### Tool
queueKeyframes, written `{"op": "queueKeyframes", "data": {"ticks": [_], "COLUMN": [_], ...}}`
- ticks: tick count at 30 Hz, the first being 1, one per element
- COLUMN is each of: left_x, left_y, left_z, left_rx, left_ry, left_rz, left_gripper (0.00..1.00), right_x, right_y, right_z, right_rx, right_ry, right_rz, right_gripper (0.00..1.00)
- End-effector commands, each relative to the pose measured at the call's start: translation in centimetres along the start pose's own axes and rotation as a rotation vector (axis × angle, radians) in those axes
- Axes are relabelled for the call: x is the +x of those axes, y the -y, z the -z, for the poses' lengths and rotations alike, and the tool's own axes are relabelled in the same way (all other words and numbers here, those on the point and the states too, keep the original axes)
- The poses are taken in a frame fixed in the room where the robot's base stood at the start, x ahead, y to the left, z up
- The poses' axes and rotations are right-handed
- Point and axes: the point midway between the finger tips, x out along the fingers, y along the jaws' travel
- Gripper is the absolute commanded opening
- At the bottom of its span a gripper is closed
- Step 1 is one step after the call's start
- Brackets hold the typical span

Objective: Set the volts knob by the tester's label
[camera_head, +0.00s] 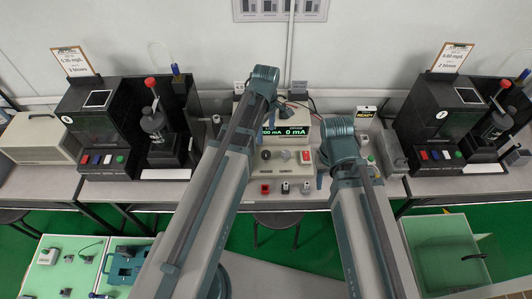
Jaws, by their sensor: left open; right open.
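A beige bench unit (318,158) with a display (294,132) reading "0 mA" stands mid-bench, partly behind my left arm. Its front carries a dark knob (266,155), a grey knob (285,155) and a red part (306,157); I cannot read which is volts. No tester's label is legible. Small red, black and grey pieces (286,188) are in front of the unit. My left arm reaches up over the unit's left side and my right arm reaches up to its right; both end in rounded teal joints.
Black machines stand at left (96,129) and right (434,124), with clipboards (73,61) (453,57) above them. A "READY" sign (366,112) is right of the unit. Below are a tray of parts (62,262) and a green bin (436,222).

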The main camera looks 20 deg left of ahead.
Motion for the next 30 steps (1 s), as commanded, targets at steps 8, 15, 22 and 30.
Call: {"op": "queueKeyframes", "data": {"ticks": [8, 15, 22, 30], "left_x": [4.4, 7.7, 10.7, 11.8], "left_y": [0.0, 0.0, 0.0, 0.0], "left_z": [0.0, 0.0, 0.0, 0.0], "left_rx": [0.0, 0.0, 0.0, 0.0], "left_ry": [0.0, 0.0, 0.0, 0.0], "left_rz": [0.0, 0.0, 0.0, 0.0], "left_gripper": [0.77, 0.77, 0.77, 0.77], "right_x": [4.4, 7.7, 10.6, 11.8], "right_y": [0.4, 0.7, 1.0, 1.1], "right_z": [0.3, 0.5, 0.6, 0.7], "right_rx": [0.0, 0.0, 0.0, 0.0], "right_ry": [0.0, 0.0, 0.0, 0.0], "right_rz": [0.0, 0.0, 0.0, 0.0], "right_gripper": [0.5, 0.5, 0.5, 0.5]}}
